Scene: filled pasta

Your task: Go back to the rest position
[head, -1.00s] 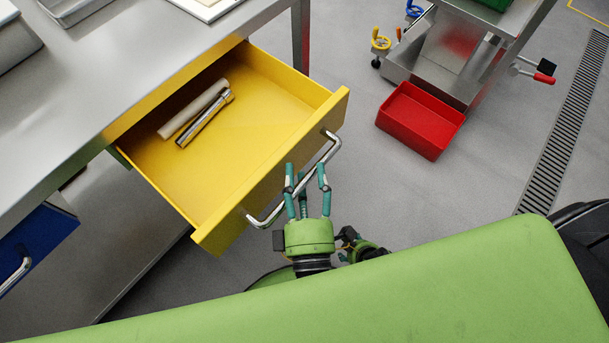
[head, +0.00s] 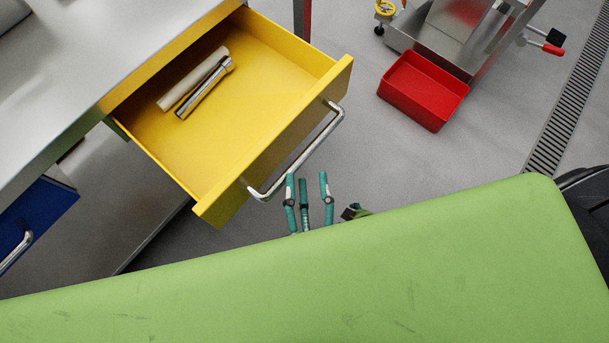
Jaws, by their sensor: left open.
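My left gripper (head: 306,183) shows at the lower middle. Its teal fingers point up the picture and are spread open and empty. They are just in front of the metal handle (head: 297,165) of the yellow drawer (head: 262,100). The fingers look clear of the bar, though the exact gap is hard to judge. The gripper's palm and wrist are hidden behind my green body panel. The drawer is pulled out, with a beige roller and a metal cylinder (head: 204,88) inside. My right gripper does not show.
A steel worktop (head: 95,75) lies above the drawer at the left. A blue drawer front (head: 38,222) is at the lower left. A red bin (head: 423,90) stands by a steel cart (head: 458,35) at the upper right. Grey floor is clear between drawer and bin.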

